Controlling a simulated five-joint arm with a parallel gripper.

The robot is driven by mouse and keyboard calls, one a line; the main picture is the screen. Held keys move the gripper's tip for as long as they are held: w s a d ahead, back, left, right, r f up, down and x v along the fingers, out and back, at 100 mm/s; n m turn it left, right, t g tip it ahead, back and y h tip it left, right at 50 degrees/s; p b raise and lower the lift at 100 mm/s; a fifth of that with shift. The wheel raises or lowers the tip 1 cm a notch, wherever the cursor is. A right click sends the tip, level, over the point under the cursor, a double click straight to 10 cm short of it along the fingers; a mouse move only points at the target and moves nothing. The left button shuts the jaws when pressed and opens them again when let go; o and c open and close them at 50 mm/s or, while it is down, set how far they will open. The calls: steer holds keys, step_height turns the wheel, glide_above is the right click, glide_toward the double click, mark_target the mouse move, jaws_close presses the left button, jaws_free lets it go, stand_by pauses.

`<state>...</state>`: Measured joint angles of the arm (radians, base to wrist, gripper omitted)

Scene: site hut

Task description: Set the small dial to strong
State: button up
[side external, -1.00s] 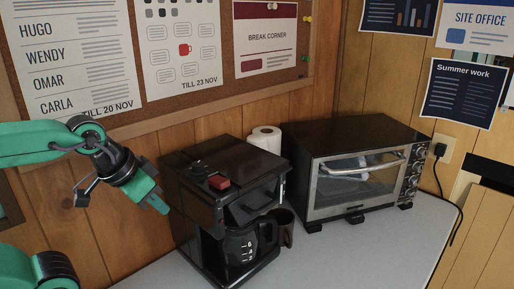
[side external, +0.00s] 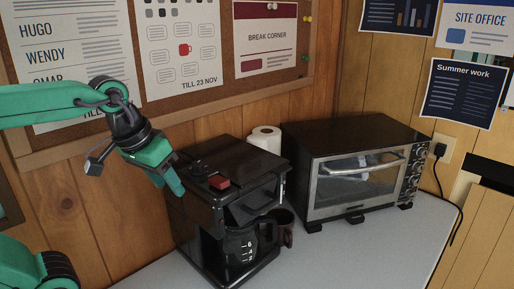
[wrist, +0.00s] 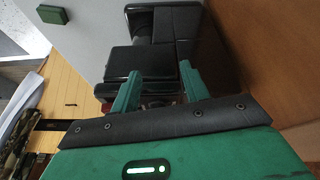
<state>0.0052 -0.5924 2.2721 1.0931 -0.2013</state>
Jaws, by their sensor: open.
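The black coffee maker (side external: 240,163) stands on the grey counter, with a glass jug (side external: 240,245) in its front. The small dial (side external: 199,169) is a dark knob on top of it, near the left edge, beside a red switch (side external: 219,182). The dial's setting is too small to read. My gripper (side external: 178,186) is just left of the coffee maker's top edge, near the dial and apart from it. In the wrist view my gripper (wrist: 158,82) is open, its green fingers pointing at the dark coffee maker (wrist: 151,24). I cannot make out the dial there.
A toaster oven (side external: 355,180) stands to the right on the counter (side external: 340,250). A paper roll (side external: 265,138) is behind the coffee maker, and a dark mug (side external: 286,228) stands beside the jug. The wooden wall with a pinboard (side external: 215,98) closes off the back.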

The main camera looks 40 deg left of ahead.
mark_target(197, 163)
steer(key=w+r+n+g, duration=0.1)
steer(key=w+r+n, duration=0.1)
steer(key=r, duration=0.1)
steer(key=w+r+n+g, duration=0.1)
steer(key=w+r+n, duration=0.1)
steer(key=w+r, duration=0.1)
steer(key=w+r+n+g, duration=0.2)
steer(key=r, duration=0.2)
steer(key=shift+w+d+n, duration=0.25)
steer(key=shift+d+n, duration=0.05)
steer(key=shift+n, duration=0.1)
steer(key=shift+f, duration=3.9)
steer(key=shift+c, duration=0.4)
steer(key=c, duration=0.9)
